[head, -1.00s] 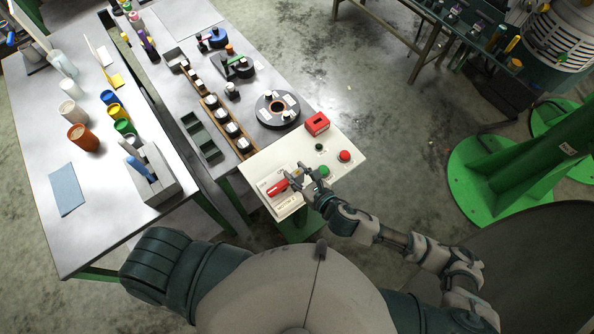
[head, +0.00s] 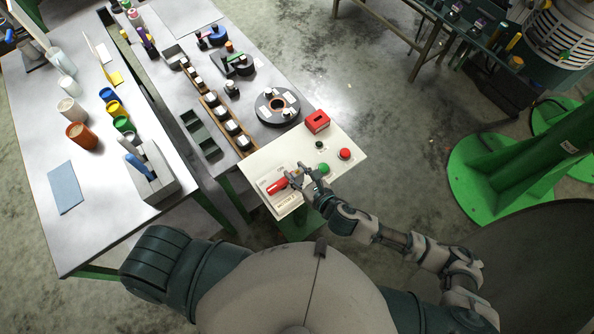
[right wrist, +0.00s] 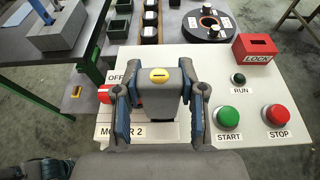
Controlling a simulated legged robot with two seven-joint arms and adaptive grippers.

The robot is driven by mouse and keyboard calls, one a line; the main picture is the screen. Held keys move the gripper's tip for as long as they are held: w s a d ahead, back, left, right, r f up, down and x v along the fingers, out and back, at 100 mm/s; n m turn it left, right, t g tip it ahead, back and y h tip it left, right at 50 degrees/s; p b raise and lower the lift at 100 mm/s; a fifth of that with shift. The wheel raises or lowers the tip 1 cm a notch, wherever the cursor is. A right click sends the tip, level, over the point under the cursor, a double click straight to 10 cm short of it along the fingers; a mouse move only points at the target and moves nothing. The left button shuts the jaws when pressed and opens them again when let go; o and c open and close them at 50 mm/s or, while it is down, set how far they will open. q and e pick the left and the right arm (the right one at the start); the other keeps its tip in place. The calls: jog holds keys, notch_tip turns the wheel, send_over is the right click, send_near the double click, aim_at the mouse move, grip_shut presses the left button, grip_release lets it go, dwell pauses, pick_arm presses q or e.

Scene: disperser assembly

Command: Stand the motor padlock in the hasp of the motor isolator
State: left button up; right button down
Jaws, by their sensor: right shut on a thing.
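The motor isolator is on the pale control panel and has a red handle (head: 277,185), with "OFF" and "MOTOR 2" lettering beside it. My right gripper (head: 297,178) is over the isolator, just right of the handle. In the right wrist view its two blue-padded fingers (right wrist: 160,104) are shut on the motor padlock (right wrist: 160,88), a dark grey block with a yellow slotted disc facing the camera. The padlock and fingers hide the hasp and part of the handle (right wrist: 104,95). I cannot tell whether the padlock's shackle is in the hasp. My left gripper is not in view.
The panel (head: 318,152) also carries a green START button (head: 324,168), a red STOP button (head: 345,155), a small dark RUN lamp (head: 319,146) and a red LOCK box (head: 317,122). A dark round disc (head: 277,106) and trays lie beyond. Several coloured cups stand on the left table.

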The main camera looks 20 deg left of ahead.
jog(key=shift+f+b, duration=0.65)
jog(key=shift+f, duration=0.75)
jog(key=c, duration=0.6)
grip_release()
jog(key=shift+s+d, duration=0.15)
jog(key=shift+d, duration=0.1)
jog(key=v, duration=1.1)
jog(key=shift+d+r, duration=0.15)
jog(key=shift+d, duration=0.1)
jog(key=shift+a, duration=0.15)
